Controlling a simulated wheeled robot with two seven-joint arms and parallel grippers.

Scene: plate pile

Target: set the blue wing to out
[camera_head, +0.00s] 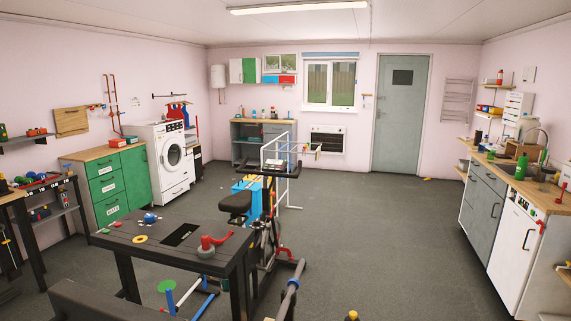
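A white tubular rack (295,178) stands on the floor in the middle of the room, behind an exercise bike. A side part with a yellow end (318,151) sticks out to its right at the top. Small coloured parts show along its upper bars, but they are too small to tell which is the blue wing or how it is set. The bike's handlebar and post hide part of the rack. A light-blue thing (244,187) stands left of it, partly behind the bike seat. Neither of my grippers can be made out in this view.
The exercise bike (236,201) and a dark table (135,252) with small items stand in front of the rack. Several rods and a green disc (166,286) are near the bottom. The grey floor (390,230) to the right is clear up to the counter (482,205).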

